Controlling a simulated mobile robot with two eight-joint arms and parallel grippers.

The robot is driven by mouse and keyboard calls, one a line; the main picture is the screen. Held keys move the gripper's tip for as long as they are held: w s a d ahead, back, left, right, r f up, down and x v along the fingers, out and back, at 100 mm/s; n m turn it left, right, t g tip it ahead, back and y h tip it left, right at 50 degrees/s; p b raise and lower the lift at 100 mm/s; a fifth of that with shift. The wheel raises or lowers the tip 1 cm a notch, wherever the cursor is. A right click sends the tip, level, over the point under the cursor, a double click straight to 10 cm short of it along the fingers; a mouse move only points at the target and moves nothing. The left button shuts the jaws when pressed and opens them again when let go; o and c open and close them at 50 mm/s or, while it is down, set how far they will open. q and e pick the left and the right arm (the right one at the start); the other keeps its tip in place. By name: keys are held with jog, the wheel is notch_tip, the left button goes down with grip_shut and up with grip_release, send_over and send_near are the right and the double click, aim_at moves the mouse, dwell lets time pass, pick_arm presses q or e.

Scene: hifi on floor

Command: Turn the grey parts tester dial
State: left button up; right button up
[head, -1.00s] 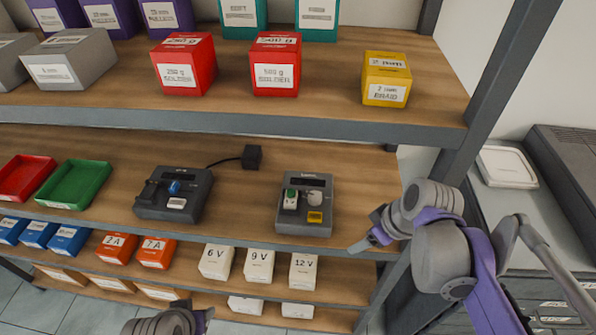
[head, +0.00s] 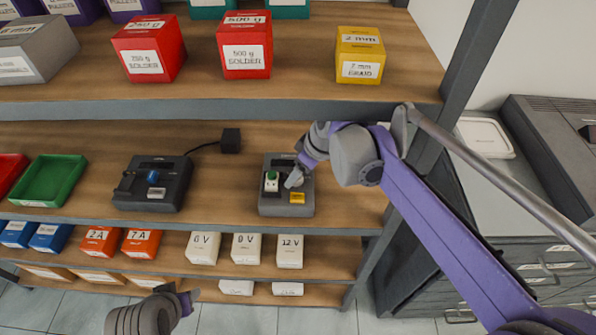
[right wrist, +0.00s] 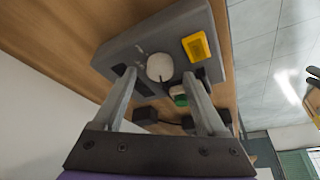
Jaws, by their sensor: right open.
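The grey parts tester (head: 266,208) sits on the middle shelf, with a green-and-white switch and a yellow block on its face. Its pale round dial (right wrist: 160,67) shows in the right wrist view.
A second dark device (head: 152,190) with a blue knob stands left of the tester, cabled to a black block (head: 231,140). A green tray (head: 50,182) lies further left. The upper shelf (head: 300,108) overhangs behind, and a shelf post (head: 460,90) rises at the right.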

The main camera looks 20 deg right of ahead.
jog(key=shift+w+a+f, duration=0.1)
jog(key=shift+w+f, duration=0.1)
jog(key=shift+f, duration=0.35)
grip_shut()
